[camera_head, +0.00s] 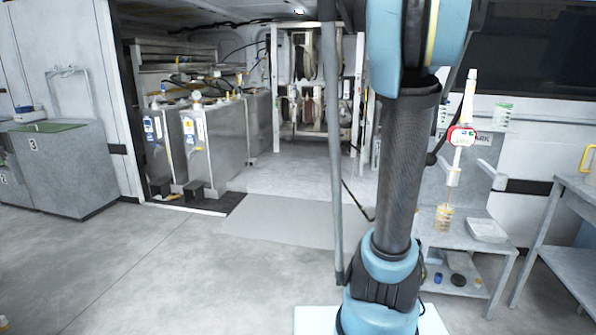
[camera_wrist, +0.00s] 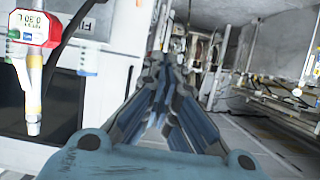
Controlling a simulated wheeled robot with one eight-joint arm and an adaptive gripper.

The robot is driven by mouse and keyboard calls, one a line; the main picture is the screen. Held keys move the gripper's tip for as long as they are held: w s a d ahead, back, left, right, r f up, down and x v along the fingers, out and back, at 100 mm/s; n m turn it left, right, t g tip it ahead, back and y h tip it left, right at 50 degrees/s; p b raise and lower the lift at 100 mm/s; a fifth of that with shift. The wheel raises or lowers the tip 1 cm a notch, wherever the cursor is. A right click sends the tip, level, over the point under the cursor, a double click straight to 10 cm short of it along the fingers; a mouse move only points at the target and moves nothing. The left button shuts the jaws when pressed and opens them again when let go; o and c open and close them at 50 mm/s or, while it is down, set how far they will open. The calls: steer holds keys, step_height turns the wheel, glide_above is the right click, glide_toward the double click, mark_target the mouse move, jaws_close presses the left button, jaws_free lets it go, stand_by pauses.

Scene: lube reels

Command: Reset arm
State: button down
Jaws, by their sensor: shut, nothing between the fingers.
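My arm stands upright in the head view, in front of the room, right of the middle. Its end is out of the top of that picture. In the wrist view my gripper (camera_wrist: 168,68) is shut, with its fingers together and nothing between them. The fingers point away into the room, and nothing touches them. A red and white meter with a digital display (camera_wrist: 34,28) hangs left of the fingers, apart from them. The same red meter (camera_head: 462,136) shows in the head view on a white and yellow nozzle, right of my arm.
Metal tanks (camera_head: 213,142) stand at the back left, and a reel rack (camera_head: 318,85) stands at the back. A grey cabinet (camera_head: 68,170) is at the left. A workbench (camera_head: 470,232) and a side table (camera_head: 572,205) stand at the right. The floor (camera_head: 170,265) in front is clear.

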steer(key=s+a+f+n+g+y, duration=0.1)
steer(key=s+a+f+g+y, duration=0.15)
steer(key=s+a+f, duration=0.5)
steer(key=s+a+f+n+g+y, duration=0.1)
steer(key=s+a+f+g, duration=0.3)
steer(key=s+a, duration=0.5)
steer(key=s+a+f+g, duration=0.1)
steer(key=s+f+g, duration=0.1)
steer(key=s+f, duration=0.4)
steer(key=s+a+f+n+g, duration=0.1)
steer(key=s+f, duration=0.4)
steer(key=s, duration=0.9)
steer(key=shift+a+f+g, duration=0.3)
steer(key=shift+f+g, duration=0.05)
steer(key=shift+g, duration=0.4)
steer(key=shift+w+f, duration=0.2)
steer(key=shift+w, duration=0.3)
